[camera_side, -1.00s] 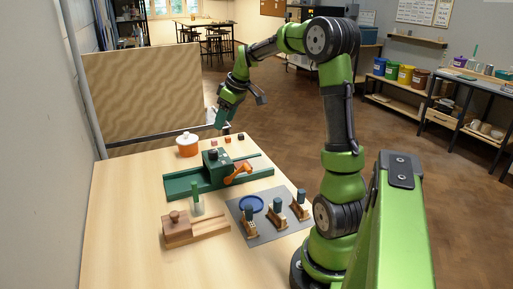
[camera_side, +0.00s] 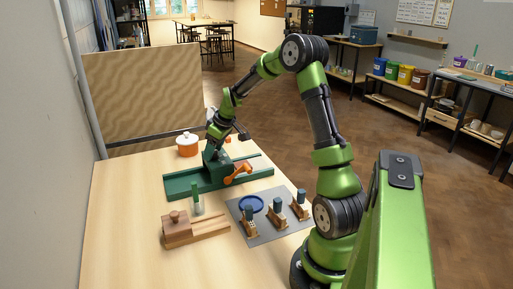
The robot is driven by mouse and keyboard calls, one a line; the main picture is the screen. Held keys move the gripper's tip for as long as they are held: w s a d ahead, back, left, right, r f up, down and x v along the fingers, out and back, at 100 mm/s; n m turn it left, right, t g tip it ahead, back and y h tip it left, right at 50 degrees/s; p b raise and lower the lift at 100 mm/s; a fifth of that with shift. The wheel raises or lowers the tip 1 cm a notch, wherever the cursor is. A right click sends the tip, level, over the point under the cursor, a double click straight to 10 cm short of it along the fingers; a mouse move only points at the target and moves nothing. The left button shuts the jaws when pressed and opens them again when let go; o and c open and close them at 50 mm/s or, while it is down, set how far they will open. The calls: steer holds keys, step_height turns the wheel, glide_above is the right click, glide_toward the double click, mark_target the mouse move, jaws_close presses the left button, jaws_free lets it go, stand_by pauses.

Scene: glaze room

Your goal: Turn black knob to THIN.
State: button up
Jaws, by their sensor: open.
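The black knob sits on top of the green machine (camera_side: 178,187) and is now hidden behind my gripper. My gripper (camera_side: 213,152) is low over the top of the green machine's housing, at the knob's place, fingers pointing down. It is open; whether the fingers touch or straddle the knob is too small to tell. An orange handle (camera_side: 238,173) sticks out from the front of the housing. No THIN mark can be read at this size.
An orange pot with a white lid (camera_side: 187,146) stands behind the machine. In front are a wooden block with a knob (camera_side: 177,228), a green-topped bottle (camera_side: 197,203), and a grey mat (camera_side: 263,231) with a blue dish (camera_side: 251,204) and several wooden stands. The table's left front is clear.

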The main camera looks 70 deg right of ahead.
steer(key=c, duration=1)
steer(key=shift+m, duration=0.3)
steer(key=m, duration=0.1)
steer(key=m+h, duration=0.1)
steer(key=m, duration=0.1)
steer(key=m+h, duration=0.1)
steer(key=m, duration=0.1)
steer(key=shift+a+g, duration=0.25)
steer(key=shift+g, duration=0.05)
steer(key=m+h, duration=0.1)
steer(key=m, duration=0.2)
steer(key=m+g, duration=0.1)
steer(key=m, duration=0.2)
steer(key=shift+w+g+h, duration=0.1)
steer(key=shift+g+h, duration=0.2)
steer(key=shift+h, duration=0.1)
steer(key=o, duration=1)
steer(key=shift+r, duration=0.15)
